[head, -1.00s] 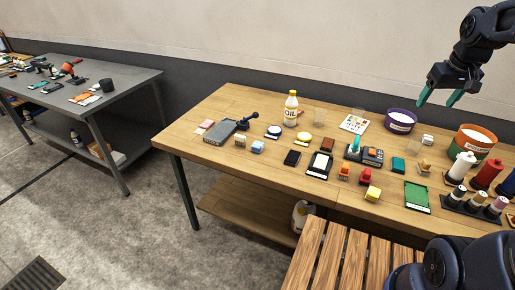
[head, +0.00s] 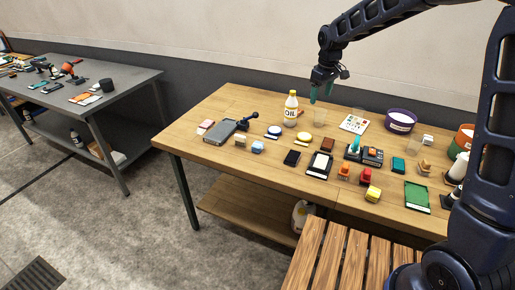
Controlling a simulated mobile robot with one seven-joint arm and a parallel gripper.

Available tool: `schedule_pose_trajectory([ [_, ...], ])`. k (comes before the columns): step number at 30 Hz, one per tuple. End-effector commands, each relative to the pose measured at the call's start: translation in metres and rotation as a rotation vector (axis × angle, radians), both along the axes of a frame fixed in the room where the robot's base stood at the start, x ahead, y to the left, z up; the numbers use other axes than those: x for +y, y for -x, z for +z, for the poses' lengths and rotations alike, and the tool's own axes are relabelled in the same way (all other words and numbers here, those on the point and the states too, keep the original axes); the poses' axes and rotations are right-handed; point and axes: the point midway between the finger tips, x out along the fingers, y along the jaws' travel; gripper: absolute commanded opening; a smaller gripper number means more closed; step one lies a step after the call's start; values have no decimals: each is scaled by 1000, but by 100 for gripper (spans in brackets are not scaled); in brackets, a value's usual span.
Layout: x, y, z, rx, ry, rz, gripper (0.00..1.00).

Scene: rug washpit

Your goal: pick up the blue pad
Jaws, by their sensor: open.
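A small light-blue block (head: 257,147) lies on the wooden table's left half, near its front edge. Just behind it to the right is a small round pad (head: 274,131) with a dark blue rim and pale parts. I cannot tell for certain which of the two is the blue pad. Both are uncovered and apart from my gripper. My gripper (head: 321,93) has teal fingertips pointing down. It is open and empty, in the air above the back of the table, to the right of and higher than both blue things.
A white oil bottle (head: 291,108) stands upright below and left of my gripper. Around the blue things are a grey tablet-like slab (head: 220,132), a tan block (head: 240,141), a yellow round pad (head: 304,138) and a black pad (head: 292,158). A slatted wooden bench (head: 340,260) stands in front.

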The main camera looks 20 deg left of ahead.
Motion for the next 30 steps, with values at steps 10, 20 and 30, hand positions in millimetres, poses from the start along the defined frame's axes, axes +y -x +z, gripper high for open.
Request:
schedule_pose_trajectory([
  [10,138,30,-90,49,50,257,71],
  [20,216,69,-153,74,79,416,71],
  [30,224,74,-183,79,83,431,71],
])
